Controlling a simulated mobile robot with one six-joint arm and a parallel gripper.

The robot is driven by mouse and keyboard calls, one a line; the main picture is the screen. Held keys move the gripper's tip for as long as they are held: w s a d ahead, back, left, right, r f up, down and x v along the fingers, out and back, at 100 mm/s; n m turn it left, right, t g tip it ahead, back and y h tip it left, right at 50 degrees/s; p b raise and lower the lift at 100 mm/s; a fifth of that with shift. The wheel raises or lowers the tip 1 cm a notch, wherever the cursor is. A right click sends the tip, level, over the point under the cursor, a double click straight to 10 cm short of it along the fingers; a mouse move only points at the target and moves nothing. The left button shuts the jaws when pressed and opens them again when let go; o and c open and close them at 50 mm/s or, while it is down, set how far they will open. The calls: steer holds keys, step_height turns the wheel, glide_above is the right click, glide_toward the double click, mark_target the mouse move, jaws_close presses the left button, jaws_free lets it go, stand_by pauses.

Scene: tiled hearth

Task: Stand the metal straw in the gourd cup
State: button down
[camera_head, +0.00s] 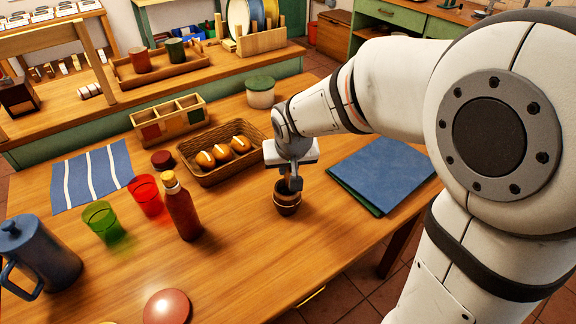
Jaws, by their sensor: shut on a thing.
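The gourd cup (287,207) stands upright on the wooden table, dark brown with a paler band. My gripper (291,186) points down directly over the cup's mouth, with its fingertips close to the rim. It is shut on a thin thing, which I take to be the metal straw; the fingers hide most of it. I cannot tell how far the straw's lower end is inside the cup. No other straw shows on the table.
A wicker basket of rolls (210,176) is close left of my gripper. A sauce bottle (181,207), red glass (146,195) and green glass (102,221) stand further left. A blue folder (385,172) lies to the right. The table in front of the cup is clear.

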steer(key=shift+f, duration=0.15)
steer(key=shift+f+b, duration=1)
steer(key=shift+b, duration=0.05)
steer(key=c, duration=1.3)
jaws_free()
steer(key=p+v, duration=0.1)
steer(key=v, duration=0.6)
steer(key=shift+s+r, duration=0.15)
steer(key=shift+r, duration=0.25)
